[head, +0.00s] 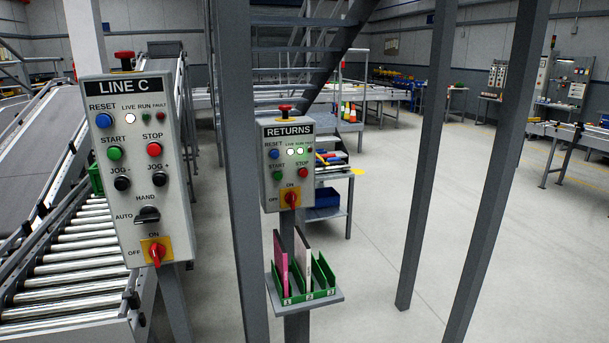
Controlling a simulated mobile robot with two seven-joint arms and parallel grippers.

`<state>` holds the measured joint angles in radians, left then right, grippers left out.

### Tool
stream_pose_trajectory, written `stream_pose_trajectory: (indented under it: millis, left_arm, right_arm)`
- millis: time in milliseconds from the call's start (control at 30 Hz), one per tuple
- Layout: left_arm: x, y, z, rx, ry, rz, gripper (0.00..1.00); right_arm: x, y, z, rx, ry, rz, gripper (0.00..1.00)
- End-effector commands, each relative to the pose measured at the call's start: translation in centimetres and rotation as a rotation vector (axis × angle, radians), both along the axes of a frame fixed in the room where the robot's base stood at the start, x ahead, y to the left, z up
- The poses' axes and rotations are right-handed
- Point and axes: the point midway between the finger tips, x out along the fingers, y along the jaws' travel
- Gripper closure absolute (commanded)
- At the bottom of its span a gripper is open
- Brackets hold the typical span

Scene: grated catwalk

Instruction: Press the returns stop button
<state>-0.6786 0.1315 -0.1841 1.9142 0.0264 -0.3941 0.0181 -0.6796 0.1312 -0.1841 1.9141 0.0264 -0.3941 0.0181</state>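The RETURNS control box (287,161) stands on a grey post right of the picture's middle-left, a little farther off than the LINE C box. Its red STOP button (303,173) is at the right, beside the green START button (278,175). The blue RESET button (274,154) is at upper left. The LIVE and RUN lamps (295,151) glow whitish-green; the FAULT lamp is dark. A red mushroom button (285,108) sits on top. A red switch on a yellow plate (290,199) is below. Neither gripper is in view.
The LINE C box (136,165) stands nearer at left, with its own red STOP button (154,149). A grey upright (243,170) runs close to the RETURNS box's left side. A shelf with green racks (306,295) juts below. Open floor (380,220) lies right.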

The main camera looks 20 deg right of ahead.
Motion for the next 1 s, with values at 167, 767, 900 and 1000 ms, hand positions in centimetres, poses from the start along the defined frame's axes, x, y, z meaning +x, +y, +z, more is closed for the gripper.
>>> stream_pose_trajectory:
  millis: [167,767,900,1000]
  left_arm:
    - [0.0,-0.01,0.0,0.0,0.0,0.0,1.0]
    - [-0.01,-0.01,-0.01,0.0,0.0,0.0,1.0]
    - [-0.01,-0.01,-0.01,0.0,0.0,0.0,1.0]
    - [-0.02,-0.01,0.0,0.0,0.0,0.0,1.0]
  right_arm:
    - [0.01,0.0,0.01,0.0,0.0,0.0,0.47]
    - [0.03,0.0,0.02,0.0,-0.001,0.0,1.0]
    - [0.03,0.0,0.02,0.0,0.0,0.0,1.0]
    - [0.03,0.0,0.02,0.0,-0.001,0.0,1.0]
